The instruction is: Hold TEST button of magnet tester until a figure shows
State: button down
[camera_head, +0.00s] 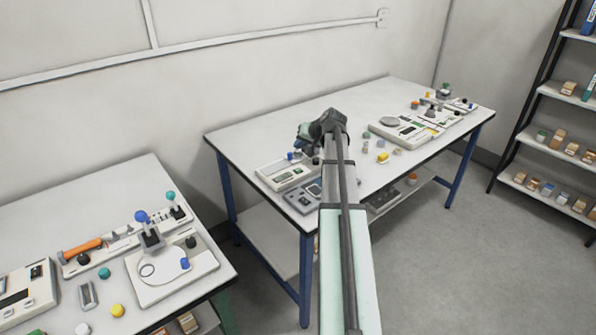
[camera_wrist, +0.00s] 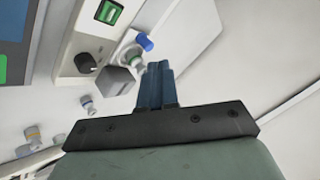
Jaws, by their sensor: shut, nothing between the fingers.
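My gripper (camera_head: 305,138) is at the near-left end of the far table, above a pale instrument (camera_head: 283,175). In the wrist view its dark blue fingers (camera_wrist: 157,78) are shut together and empty. Their tips are close to a grey block (camera_wrist: 115,80) and a blue-capped part (camera_wrist: 145,42) on the pale instrument, which also shows in the wrist view (camera_wrist: 72,40). That instrument has a green switch (camera_wrist: 109,12) and a black knob (camera_wrist: 87,63). I cannot read any TEST label or figure, and cannot tell for certain which instrument is the magnet tester.
A grey instrument (camera_head: 303,197) stands beside the pale one, at the near edge. A white scale (camera_head: 400,130) and small loose pieces (camera_head: 382,157) lie to the right. A second table (camera_head: 115,185) with instruments is at left, and shelves (camera_head: 555,145) stand at right.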

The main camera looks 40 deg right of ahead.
aim_at(300, 171)
jog(key=shift+f, duration=3.95)
jog(key=shift+f, duration=0.8)
dwell(1.2)
jog(key=shift+r, duration=0.15)
dwell(0.6)
jog(key=shift+r, duration=0.65)
jog(key=shift+r, duration=0.1)
jog(key=shift+r, duration=2.4)
